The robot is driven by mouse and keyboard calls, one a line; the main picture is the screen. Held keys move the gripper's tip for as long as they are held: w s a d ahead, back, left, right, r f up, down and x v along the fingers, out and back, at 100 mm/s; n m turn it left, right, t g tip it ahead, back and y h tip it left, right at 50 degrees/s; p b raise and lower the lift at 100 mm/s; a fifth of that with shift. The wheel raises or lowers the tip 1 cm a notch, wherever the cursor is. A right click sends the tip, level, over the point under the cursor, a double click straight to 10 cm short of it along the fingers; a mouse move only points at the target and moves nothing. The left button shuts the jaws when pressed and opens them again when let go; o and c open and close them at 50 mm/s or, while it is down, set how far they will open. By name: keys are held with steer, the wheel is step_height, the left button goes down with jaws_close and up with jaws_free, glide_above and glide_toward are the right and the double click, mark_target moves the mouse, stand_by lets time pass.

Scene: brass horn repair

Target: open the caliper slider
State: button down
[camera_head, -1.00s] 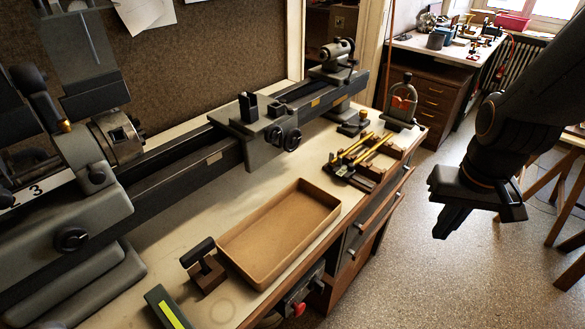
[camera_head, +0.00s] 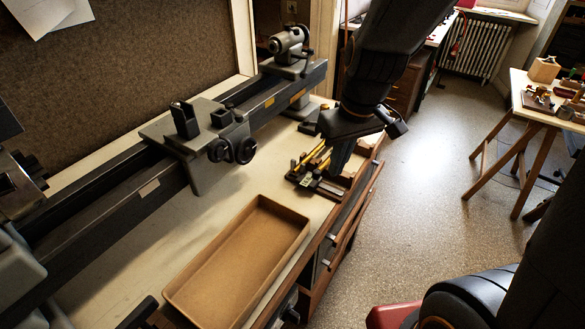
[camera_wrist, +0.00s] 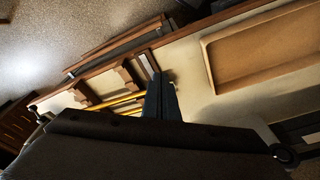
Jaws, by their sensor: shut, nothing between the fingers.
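My gripper (camera_head: 339,164) is shut and empty. It points down over the back right of the bench, at the rack of yellow-handled tools (camera_head: 315,158), and hides part of it. In the wrist view the closed fingers (camera_wrist: 161,97) reach over the bench top beside the yellow rods (camera_wrist: 112,103). A flat dark tool with a small pale patch, perhaps the caliper (camera_head: 306,181), lies at the near end of the rack. I cannot make out its slider or whether it is open. I cannot tell if the fingers touch anything.
An empty tan tray (camera_head: 178,290) lies on the bench in front of the rack and also shows in the wrist view (camera_wrist: 211,62). The lathe carriage (camera_head: 205,135) stands to the left. Bare floor lies right of the drawers. A trestle table (camera_head: 520,85) stands at the right.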

mark_target(309, 176)
steer(key=w+a+n+y+b, duration=0.2)
steer(key=w+a+n, duration=0.4)
steer(key=w+a, duration=0.3)
steer(key=x, duration=0.9)
steer(key=shift+s+a+f+p, duration=0.1)
steer(key=shift+s+a+p, duration=0.1)
steer(key=shift+a+p, duration=0.1)
steer(key=shift+s+d+p, duration=0.3)
steer(key=shift+s+d, duration=0.55)
steer(key=shift+d, duration=0.25)
steer(key=shift+s+d, duration=0.3)
steer(key=shift+d, duration=0.15)
